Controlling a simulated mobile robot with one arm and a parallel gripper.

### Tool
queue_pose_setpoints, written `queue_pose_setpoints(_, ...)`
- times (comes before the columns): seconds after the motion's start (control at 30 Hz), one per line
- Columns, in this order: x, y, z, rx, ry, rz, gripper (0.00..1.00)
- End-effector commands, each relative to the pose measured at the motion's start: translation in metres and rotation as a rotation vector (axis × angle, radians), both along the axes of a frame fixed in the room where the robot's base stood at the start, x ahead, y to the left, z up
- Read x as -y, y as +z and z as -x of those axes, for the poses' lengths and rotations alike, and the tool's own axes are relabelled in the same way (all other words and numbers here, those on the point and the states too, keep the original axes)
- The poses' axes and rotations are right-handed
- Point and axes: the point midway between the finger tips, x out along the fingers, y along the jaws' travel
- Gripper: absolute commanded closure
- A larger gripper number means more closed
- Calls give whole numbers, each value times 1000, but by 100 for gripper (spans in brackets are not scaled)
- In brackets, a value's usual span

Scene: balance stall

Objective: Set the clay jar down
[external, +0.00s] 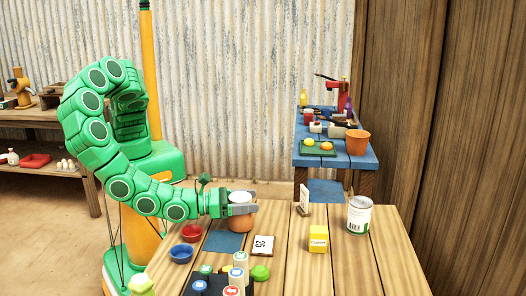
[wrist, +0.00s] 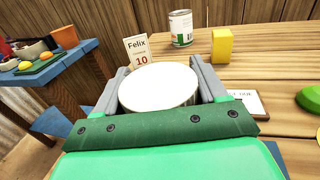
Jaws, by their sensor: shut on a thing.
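The clay jar (external: 241,223) is orange-brown with a pale round top. My gripper (external: 243,209) is shut on it, one grey finger on each side. In the wrist view the jar's pale top (wrist: 158,86) fills the space between the grey fingers of my gripper (wrist: 157,80) and looks level. The jar is upright at the left part of the wooden table (external: 340,262), by a blue mat (external: 222,241). I cannot tell whether its base touches the table or hangs just above it; the wrist view hides the base.
A number card (external: 263,245) lies close in front of the jar. Red (external: 192,232) and blue (external: 181,253) bowls stand left, with several capped bottles (external: 231,278) in front. A standing card (external: 304,199), yellow box (external: 318,239) and can (external: 359,214) are to the right. The front right is clear.

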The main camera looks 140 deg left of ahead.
Motion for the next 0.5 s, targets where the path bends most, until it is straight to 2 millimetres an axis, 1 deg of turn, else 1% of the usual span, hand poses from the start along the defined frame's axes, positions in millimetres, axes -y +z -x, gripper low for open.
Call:
queue_pose_setpoints(0.03, 0, -1, 0, 1, 0, -1, 69)
queue_pose_setpoints(0.07, 0, -1, 0, 1, 0, -1, 27)
queue_pose_setpoints(0.2, 0, -1, 0, 1, 0, -1, 6)
queue_pose_setpoints(0.23, 0, -1, 0, 1, 0, -1, 3)
queue_pose_setpoints(0.5, 0, -1, 0, 0, 0, 0, 3)
